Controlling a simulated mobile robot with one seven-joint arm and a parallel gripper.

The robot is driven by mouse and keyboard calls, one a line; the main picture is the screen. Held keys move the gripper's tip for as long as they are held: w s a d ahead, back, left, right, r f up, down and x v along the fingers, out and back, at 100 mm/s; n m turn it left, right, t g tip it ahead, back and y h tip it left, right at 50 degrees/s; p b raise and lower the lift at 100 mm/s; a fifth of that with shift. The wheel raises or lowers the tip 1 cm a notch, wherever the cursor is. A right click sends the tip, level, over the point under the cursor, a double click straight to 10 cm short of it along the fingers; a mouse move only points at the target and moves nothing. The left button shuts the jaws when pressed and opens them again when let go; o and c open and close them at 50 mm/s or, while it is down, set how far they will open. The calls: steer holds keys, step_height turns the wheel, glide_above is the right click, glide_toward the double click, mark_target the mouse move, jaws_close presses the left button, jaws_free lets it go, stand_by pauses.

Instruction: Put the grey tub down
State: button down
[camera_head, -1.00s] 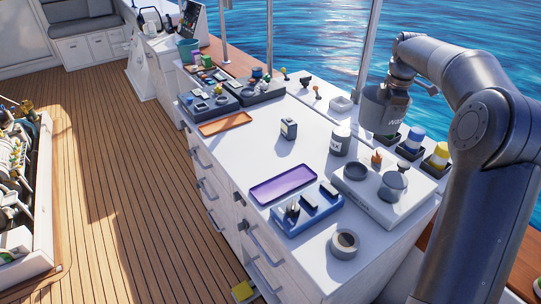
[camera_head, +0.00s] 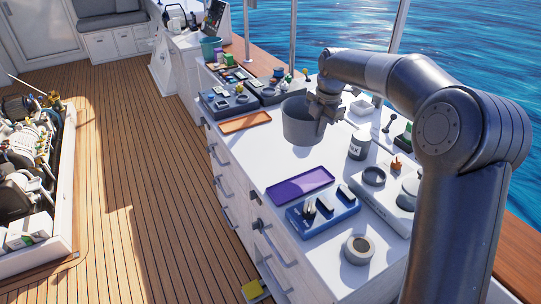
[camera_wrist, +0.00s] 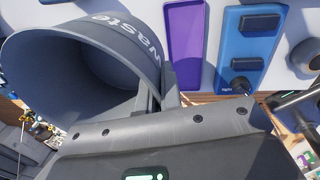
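The grey tub (camera_head: 300,126) is over the white counter, between the orange tray and the purple tray, and looks roughly upright in the head view. My gripper (camera_head: 322,106) holds it by the rim at its right side. In the wrist view the tub (camera_wrist: 75,75) shows its open mouth, dark inside, and the word "waste" on its outer wall. The fingers of my gripper (camera_wrist: 158,95) are closed on the tub's wall, one on each side. Whether the tub's base touches the counter cannot be told.
The white counter (camera_head: 270,163) has clear room left of the tub. An open engine hatch (camera_head: 30,150) lies at left.

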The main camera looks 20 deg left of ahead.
steer(key=shift+a+f, duration=0.2)
steer(key=shift+f, duration=0.15)
steer(key=shift+w+a+f, duration=0.2)
steer(key=shift+a+f, duration=1.6)
steer(key=shift+a, duration=0.05)
steer(key=shift+w+a+f, duration=0.2)
steer(key=shift+a+f, duration=1.65)
steer(key=shift+w+a+f, duration=0.2)
steer(key=shift+a+f, duration=1.6)
steer(key=shift+a, duration=0.05)
steer(key=shift+f, duration=0.15)
steer(key=c, duration=1.6)
jaws_free()
